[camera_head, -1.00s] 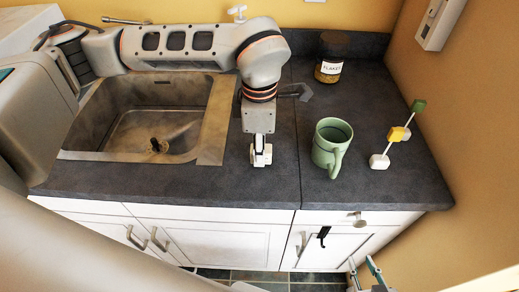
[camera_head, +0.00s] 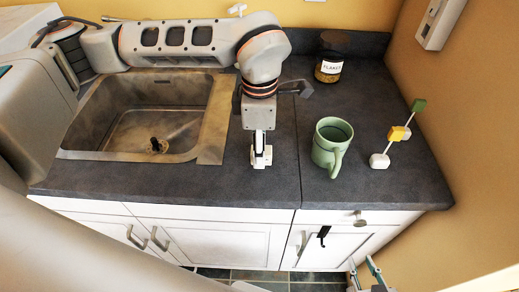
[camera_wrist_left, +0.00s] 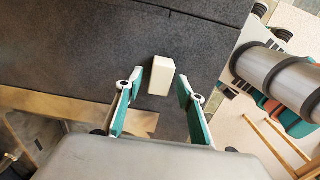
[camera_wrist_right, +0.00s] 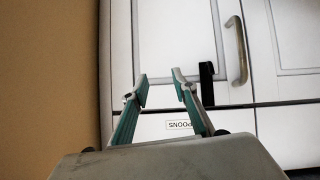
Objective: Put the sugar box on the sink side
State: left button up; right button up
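The sugar box, a small plain cream-white block (camera_wrist_left: 161,76), stands on the dark counter (camera_wrist_left: 75,50) in the left wrist view. My left gripper (camera_wrist_left: 158,88) is open, its teal-padded fingers on either side of the box with gaps showing. In the head view this gripper (camera_head: 261,155) points down at the counter just right of the sink (camera_head: 213,120); the box and the pale fingers are hard to tell apart there. My right gripper (camera_wrist_right: 160,88) is open and empty in front of the white cabinet fronts. It also shows low at the right in the head view (camera_head: 366,270).
A green mug (camera_head: 331,147) stands right of the left gripper, with a dark-lidded jar (camera_head: 331,58) labelled flakes behind it. Small blocks on a stick (camera_head: 397,133) are near the right wall. The counter front between gripper and mug is clear. A black hook (camera_wrist_right: 207,84) hangs on the cabinet.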

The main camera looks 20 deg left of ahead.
pick_arm(q)
notch_tip(320, 180, up, 11)
jog(key=shift+b, duration=0.3)
jog(key=shift+f, duration=0.1)
dwell(0.4)
